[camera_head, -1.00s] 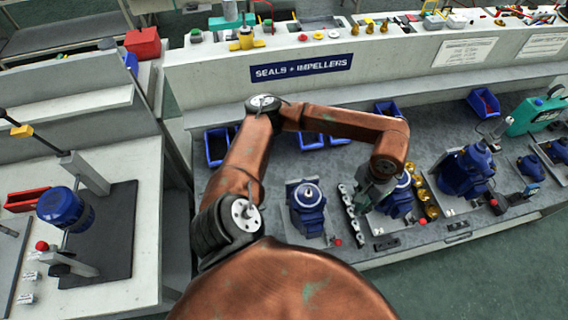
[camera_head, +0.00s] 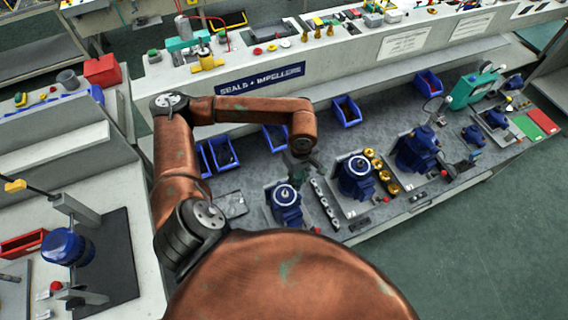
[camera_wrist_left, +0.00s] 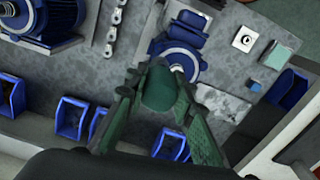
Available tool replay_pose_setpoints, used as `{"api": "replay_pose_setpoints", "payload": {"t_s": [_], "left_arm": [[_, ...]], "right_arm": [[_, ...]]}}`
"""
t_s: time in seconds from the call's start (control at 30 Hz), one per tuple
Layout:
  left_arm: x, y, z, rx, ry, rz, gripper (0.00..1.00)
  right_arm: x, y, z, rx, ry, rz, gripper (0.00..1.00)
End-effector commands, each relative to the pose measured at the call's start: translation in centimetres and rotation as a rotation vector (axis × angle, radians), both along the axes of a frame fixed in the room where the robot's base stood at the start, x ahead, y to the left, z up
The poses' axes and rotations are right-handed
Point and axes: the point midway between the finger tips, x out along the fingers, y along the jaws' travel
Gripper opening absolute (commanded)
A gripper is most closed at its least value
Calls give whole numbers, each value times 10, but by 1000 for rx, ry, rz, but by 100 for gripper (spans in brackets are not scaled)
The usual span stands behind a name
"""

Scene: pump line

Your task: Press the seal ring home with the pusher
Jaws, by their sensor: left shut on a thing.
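My left gripper (camera_head: 302,170) is over the bench, just behind a blue pump (camera_head: 285,196). In the left wrist view its green fingers (camera_wrist_left: 160,105) are shut on a dark green cylinder (camera_wrist_left: 158,88), which looks like the pusher. The cylinder hangs in front of that pump (camera_wrist_left: 185,40) and overlaps its round face. A pale shaft tip (camera_wrist_left: 178,69) shows beside the cylinder; whether they touch, I cannot tell. I cannot make out the seal ring. My right gripper is not in view.
A strip with several metal parts (camera_head: 325,203) lies right of the pump. Another blue pump (camera_head: 357,172) stands beyond it, with several brass parts (camera_head: 381,172) alongside. Blue bins (camera_head: 222,153) line the bench's back. A flat grey plate (camera_head: 232,205) lies to the left.

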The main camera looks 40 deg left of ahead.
Motion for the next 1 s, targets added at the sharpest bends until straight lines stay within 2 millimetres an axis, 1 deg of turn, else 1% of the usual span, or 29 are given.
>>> {"api": "replay_pose_setpoints", "payload": {"t_s": [0.03,0.1,0.23,0.4,0.5,0.67,0.87,1.0], "left_arm": [[-4,7,15,2,1,92,0],[-9,14,22,3,4,222,0],[-18,25,32,2,7,428,0],[-25,33,39,3,9,602,0],[-27,35,39,2,10,650,0],[-28,36,35,1,10,669,0],[-27,36,23,2,10,668,0],[-28,35,10,1,11,667,0]], "right_arm": [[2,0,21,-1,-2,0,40],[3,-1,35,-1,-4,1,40],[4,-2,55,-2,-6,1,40],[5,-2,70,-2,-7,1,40],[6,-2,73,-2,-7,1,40],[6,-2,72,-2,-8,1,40],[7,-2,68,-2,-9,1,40],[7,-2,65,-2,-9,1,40]]}}
